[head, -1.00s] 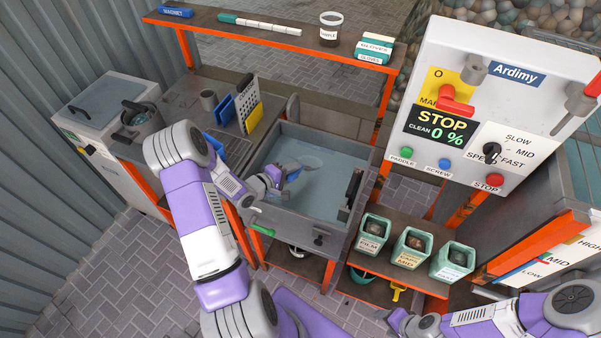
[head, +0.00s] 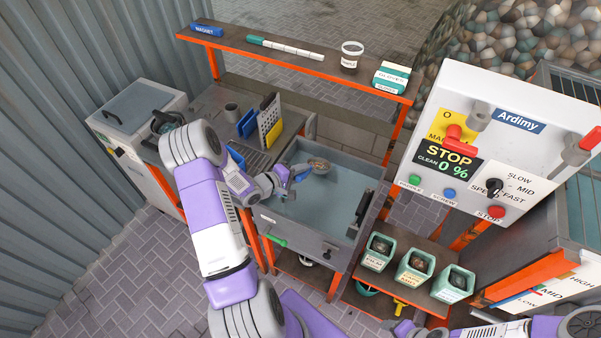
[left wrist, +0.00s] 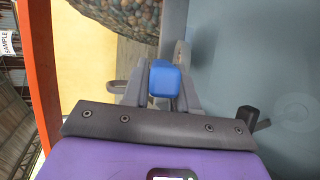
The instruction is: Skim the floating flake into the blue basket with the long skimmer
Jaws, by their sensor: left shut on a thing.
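My left gripper (head: 282,180) is shut on the blue handle (head: 301,173) of the skimmer, over the left part of the water tank (head: 318,205). In the left wrist view the blue grip (left wrist: 168,80) sits between the two fingers. The skimmer's round head (head: 319,164) is over the tank's back part and looks brownish inside; whether it holds a flake is too small to tell. I cannot make out a separate floating flake or clearly identify the blue basket. My right gripper (head: 405,328) is at the bottom edge, too cut off to read.
Blue pieces (head: 247,124) and a yellow-and-grey perforated plate (head: 270,125) stand on the bench left of the tank. Several green bins (head: 414,266) stand on a low shelf to the right. The control panel (head: 480,150) reads STOP, CLEAN 0 %. An upper shelf (head: 290,59) spans behind.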

